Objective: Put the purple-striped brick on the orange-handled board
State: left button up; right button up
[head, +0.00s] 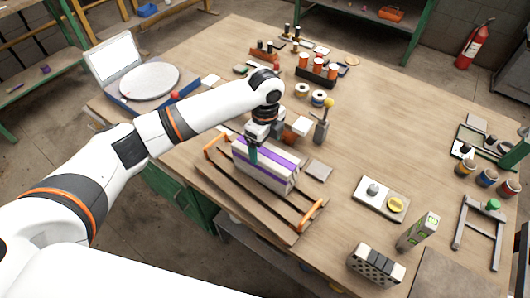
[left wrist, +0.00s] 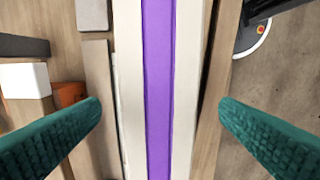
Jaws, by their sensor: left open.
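The purple-striped brick (head: 264,170) is a long pale block with a purple band along its top. It appears to sit on the orange-handled board (head: 232,196), lengthwise between the two orange handles. The board has dark strips and an orange handle at each end. My left gripper (head: 252,152) is at the brick, pointing down. In the left wrist view the brick (left wrist: 158,90) runs up the middle, with my left gripper's (left wrist: 160,112) teal fingers spread on both sides, gaps showing between. The brick's underside is hidden. My right gripper is not in view.
A perforated brick (head: 375,266) and a spirit level (head: 418,232) stand at the near right. A small board with a yellow knob (head: 382,198) lies right of the orange-handled board. A yellow-topped lever (head: 324,122) and a grey square plate (head: 319,171) are close to the brick.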

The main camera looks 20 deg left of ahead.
pick_arm(q)
notch_tip(320, 180, up, 8)
jog(key=b, duration=0.1)
jog(key=shift+f, duration=0.15)
dwell(0.5)
